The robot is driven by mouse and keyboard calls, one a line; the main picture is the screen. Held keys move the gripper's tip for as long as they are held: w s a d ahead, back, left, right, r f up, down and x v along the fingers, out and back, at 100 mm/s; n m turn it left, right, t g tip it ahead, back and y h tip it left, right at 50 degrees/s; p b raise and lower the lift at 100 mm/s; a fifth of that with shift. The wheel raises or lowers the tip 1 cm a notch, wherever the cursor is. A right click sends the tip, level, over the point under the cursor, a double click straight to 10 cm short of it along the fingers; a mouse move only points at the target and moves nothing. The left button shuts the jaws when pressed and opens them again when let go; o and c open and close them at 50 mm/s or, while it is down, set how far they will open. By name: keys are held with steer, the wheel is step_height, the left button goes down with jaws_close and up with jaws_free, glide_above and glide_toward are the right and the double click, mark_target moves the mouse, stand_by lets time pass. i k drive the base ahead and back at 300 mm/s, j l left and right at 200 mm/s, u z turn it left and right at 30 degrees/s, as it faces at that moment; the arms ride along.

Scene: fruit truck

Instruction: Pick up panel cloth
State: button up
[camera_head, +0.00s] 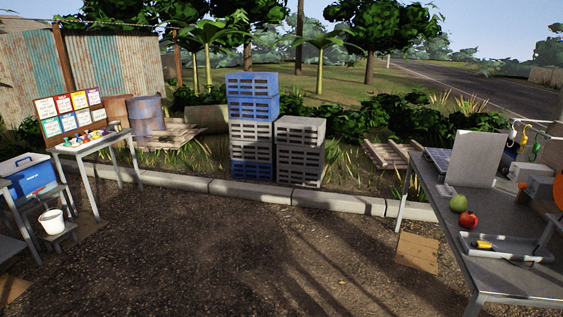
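I cannot clearly make out a panel cloth in the head view. A small pale flat item (447,190) lies near the left edge of the right table (505,285); it is too small to tell whether it is cloth. A dark panel (437,157) leans at the back left of that table, partly hidden by an upright light grey board (474,160). My gripper is not in view.
A green fruit (458,203), a red fruit (468,220) and a grey tray (507,255) with a yellow-and-black item (484,245) are on the right table. Stacked crates (253,127) stand behind the kerb (237,190). The left table (90,143) holds small items. The middle ground is clear.

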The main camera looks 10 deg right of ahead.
mark_target(446, 191)
steer(key=i+l+z, duration=0.1)
steer(key=i+z, duration=0.2)
steer(key=i, duration=0.4)
steer(key=i+z, duration=0.25)
steer(key=i, duration=0.45)
steer(key=i+j+z, duration=0.3)
steer(key=i, duration=0.4)
steer(key=i+l+z, duration=0.2)
steer(key=i+z, duration=0.15)
steer(key=i, duration=0.15)
steer(key=i+l+z, duration=0.1)
steer(key=i+z, duration=0.25)
steer(key=i, duration=0.15)
steer(key=i+j+z, duration=0.1)
steer(key=i+z, duration=0.25)
steer(key=i, duration=0.2)
steer(key=i+l+z, duration=0.1)
steer(key=i+l, duration=0.2)
steer(key=i, duration=0.15)
